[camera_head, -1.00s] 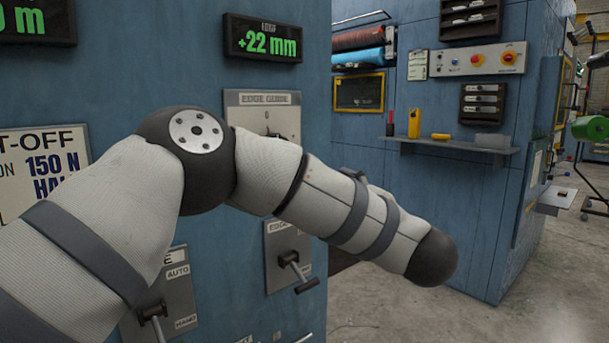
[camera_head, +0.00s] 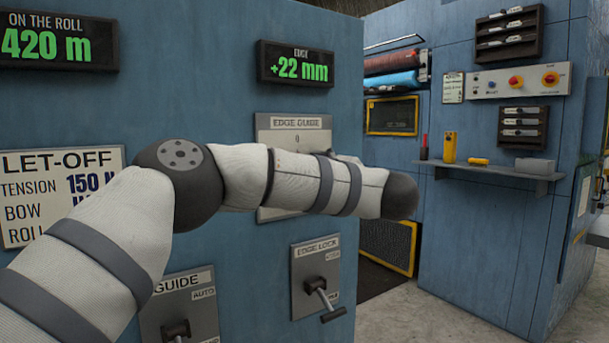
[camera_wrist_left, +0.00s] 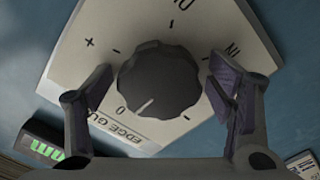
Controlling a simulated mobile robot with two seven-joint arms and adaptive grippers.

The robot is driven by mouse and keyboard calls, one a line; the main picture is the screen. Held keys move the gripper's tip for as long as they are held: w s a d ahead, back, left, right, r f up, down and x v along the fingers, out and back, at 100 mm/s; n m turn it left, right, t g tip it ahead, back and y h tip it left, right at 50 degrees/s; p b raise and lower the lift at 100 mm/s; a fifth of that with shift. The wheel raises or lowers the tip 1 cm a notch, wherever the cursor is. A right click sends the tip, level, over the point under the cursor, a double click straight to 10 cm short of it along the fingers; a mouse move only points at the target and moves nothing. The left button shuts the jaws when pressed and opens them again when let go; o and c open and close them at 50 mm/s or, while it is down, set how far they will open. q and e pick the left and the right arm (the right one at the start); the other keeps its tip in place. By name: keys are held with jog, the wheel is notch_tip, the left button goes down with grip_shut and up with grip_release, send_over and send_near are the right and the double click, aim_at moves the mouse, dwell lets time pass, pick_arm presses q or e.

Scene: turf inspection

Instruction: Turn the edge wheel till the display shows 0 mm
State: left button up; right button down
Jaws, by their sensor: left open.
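The edge display (camera_head: 295,64) reads +22 mm in green. Below it, the edge guide plate (camera_head: 292,122) is partly hidden behind my left arm. In the left wrist view the edge wheel (camera_wrist_left: 159,80) is a dark, ribbed knob on a pale plate (camera_wrist_left: 185,32) with tick marks, a plus and a 0. Its pale pointer line lies near the 0. My left gripper (camera_wrist_left: 165,88) is open, with one finger on each side of the wheel; I cannot tell whether either finger touches it. The head view hides this gripper behind the arm. My right gripper is not in view.
Below is an edge lock plate (camera_head: 317,277) with a T-shaped lever (camera_head: 323,298). A guide lever (camera_head: 176,330) is at lower left. The let-off sign (camera_head: 62,195) and a 420 m display (camera_head: 58,42) are left. A shelf (camera_head: 490,173) holds small items at right.

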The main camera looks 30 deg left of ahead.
pick_arm(q)
jog(key=shift+c, duration=0.5)
jog(key=c, duration=1.1)
jog(key=shift+o, duration=0.2)
jog(key=shift+r+n, duration=0.1)
jog(key=shift+n, duration=0.2)
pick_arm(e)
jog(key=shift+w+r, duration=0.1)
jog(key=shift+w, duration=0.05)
